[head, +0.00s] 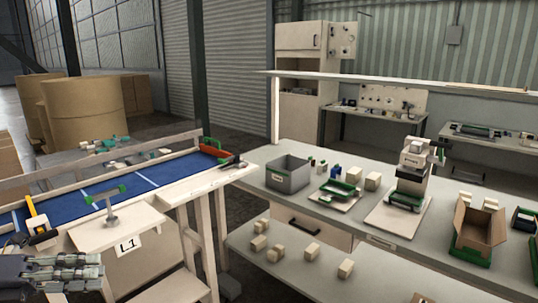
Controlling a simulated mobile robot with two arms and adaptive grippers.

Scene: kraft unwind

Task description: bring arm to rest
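My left gripper (99,265) is at the bottom left corner in the head view, pointing right. It is in front of and below the wooden station marked L1 (143,250). Its fingers lie close together, and I cannot make out whether they are fully shut. I see nothing clearly held in it. My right gripper is not in view.
A yellow and black tool (38,222) is near my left gripper. A long bench carries a grey bin (288,178) and an open cardboard box (477,228).

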